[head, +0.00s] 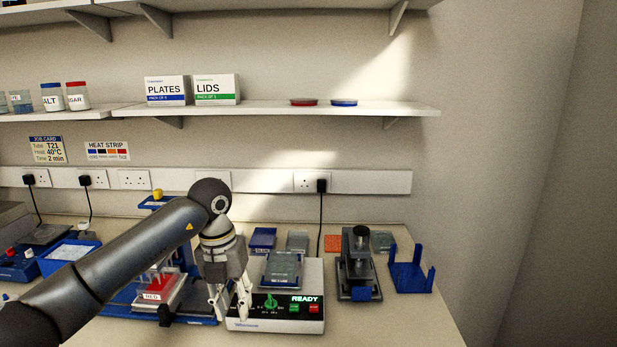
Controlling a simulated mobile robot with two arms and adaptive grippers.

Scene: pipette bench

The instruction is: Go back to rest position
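My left arm (120,255) reaches in from the left over the bench (400,320). My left gripper (229,303) points down at the front left corner of the white instrument (275,325) with the READY display. Its two fingers are apart and nothing shows between them. I cannot tell whether a fingertip touches the instrument. A clear plate-like block (283,268) sits on top of the instrument, to the right of the gripper. My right gripper is not in view.
A blue-based station with a red block (160,284) stands left of the gripper, partly behind my arm. A dark press-like device (357,265) and an empty blue holder (412,275) stand to the right. A shelf (270,108) runs above. The front right bench is clear.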

